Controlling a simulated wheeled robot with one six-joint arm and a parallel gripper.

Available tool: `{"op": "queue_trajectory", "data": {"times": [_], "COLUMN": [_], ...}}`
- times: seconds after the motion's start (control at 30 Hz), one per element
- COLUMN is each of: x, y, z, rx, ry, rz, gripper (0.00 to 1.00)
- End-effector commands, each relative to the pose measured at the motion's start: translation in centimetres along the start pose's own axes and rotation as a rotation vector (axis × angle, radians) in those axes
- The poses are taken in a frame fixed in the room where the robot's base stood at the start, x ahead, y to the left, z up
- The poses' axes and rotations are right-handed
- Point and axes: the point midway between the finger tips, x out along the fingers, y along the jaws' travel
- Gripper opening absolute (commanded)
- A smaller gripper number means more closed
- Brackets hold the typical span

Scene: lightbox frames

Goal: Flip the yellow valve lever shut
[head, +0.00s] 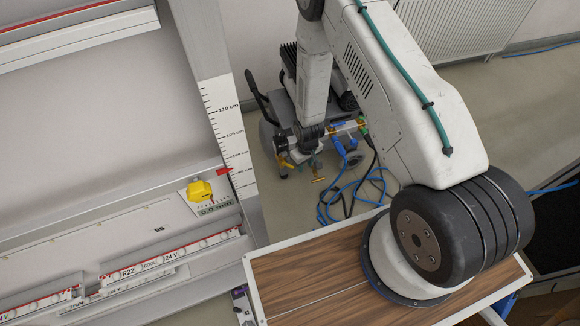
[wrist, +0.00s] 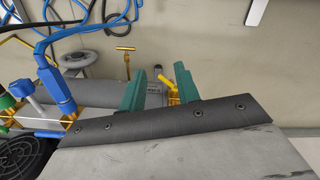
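In the wrist view, my gripper (wrist: 160,83) has two teal fingers standing apart with a clear gap. A yellow lever (wrist: 169,87) shows in that gap, beyond the fingers and close to the right one; its lower part is hidden by my gripper body. I cannot tell whether it touches a finger. A separate yellow T-shaped handle (wrist: 125,51) stands upright left of the gripper. In the head view, a yellow T-shaped handle (head: 318,178) shows below my wrist at the grey machine. My arm covers part of the machine, and the fingertips are not clear there.
Hoses (head: 345,190) coil on the floor.

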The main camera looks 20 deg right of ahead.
Motion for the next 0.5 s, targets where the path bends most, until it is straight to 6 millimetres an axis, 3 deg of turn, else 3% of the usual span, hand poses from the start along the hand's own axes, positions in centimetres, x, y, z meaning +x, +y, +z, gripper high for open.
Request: {"op": "queue_trajectory", "data": {"times": [0.03, 0.1, 0.3, 0.4, 0.5], "x": [3.3, 7.3, 17.2, 20.6, 21.3], "y": [-0.3, -0.5, -1.4, -1.8, -1.7], "z": [0.7, 1.1, 2.8, 3.1, 1.8], "rx": [-0.019, -0.049, -0.146, -0.204, -0.262], "ry": [0.026, 0.089, 0.319, 0.489, 0.699], "rz": [0.005, 0.021, 0.092, 0.158, 0.253], "gripper": [0.32, 0.32, 0.32, 0.32, 0.32]}}
